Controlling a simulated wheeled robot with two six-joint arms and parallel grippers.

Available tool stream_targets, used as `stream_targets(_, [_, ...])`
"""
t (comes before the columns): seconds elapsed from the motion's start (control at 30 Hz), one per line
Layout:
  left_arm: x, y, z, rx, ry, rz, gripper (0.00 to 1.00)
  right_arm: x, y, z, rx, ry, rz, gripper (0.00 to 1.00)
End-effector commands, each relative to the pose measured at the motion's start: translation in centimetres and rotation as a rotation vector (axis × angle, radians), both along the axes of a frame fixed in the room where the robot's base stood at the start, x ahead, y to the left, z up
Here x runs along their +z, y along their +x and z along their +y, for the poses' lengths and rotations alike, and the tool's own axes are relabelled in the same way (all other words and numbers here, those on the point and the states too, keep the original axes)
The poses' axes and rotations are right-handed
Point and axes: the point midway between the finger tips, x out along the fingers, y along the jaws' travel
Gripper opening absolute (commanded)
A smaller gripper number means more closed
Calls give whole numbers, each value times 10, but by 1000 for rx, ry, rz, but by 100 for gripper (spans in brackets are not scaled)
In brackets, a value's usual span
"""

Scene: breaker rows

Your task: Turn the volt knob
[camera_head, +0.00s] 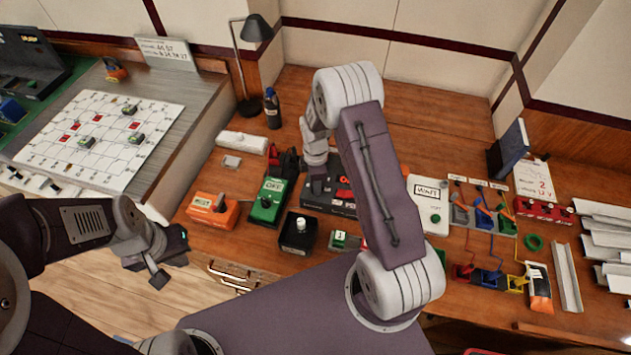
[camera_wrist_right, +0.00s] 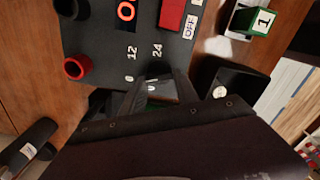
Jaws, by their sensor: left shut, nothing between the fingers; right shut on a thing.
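The black power box (camera_head: 318,203) stands on the wooden bench, partly behind my right arm in the head view. In the right wrist view its face (camera_wrist_right: 100,45) carries the marks 0, 12 and 24. The volt knob (camera_wrist_right: 153,86) sits beside these marks, between my right fingers and largely hidden by them. My right gripper (camera_wrist_right: 158,95) is shut on the knob. In the head view the right fingertips are hard to make out against the box. My left gripper (camera_head: 159,274) is shut and empty, in front of the bench at the left, away from the box.
The box also has a red post (camera_wrist_right: 77,67), a red switch (camera_wrist_right: 172,14) and an OFF label. A green box (camera_head: 268,200), an orange box (camera_head: 212,210) and a black open box (camera_head: 298,233) stand close by. A white box (camera_head: 428,205) is to the right.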

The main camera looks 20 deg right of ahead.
Motion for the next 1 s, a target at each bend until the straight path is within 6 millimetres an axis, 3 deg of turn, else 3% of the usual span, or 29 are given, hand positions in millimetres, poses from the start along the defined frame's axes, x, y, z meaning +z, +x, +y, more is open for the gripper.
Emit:
stream_targets(0.47, [0,0,0,0,0,0,0,1,2,0,14,0,-5,0])
stream_targets(0.5, [0,0,0,0,0,0,0,1,2,0,14,0,-6,39])
stream_targets(0.57, [0,0,0,0,0,0,0,1,2,0,14,0,-5,56])
stream_targets(0.87, [0,0,0,0,0,0,0,1,1,0,14,0,-2,59])
stream_targets(1.0, [-2,0,0,0,0,0,0,17,2,0,14,-1,-7,59])
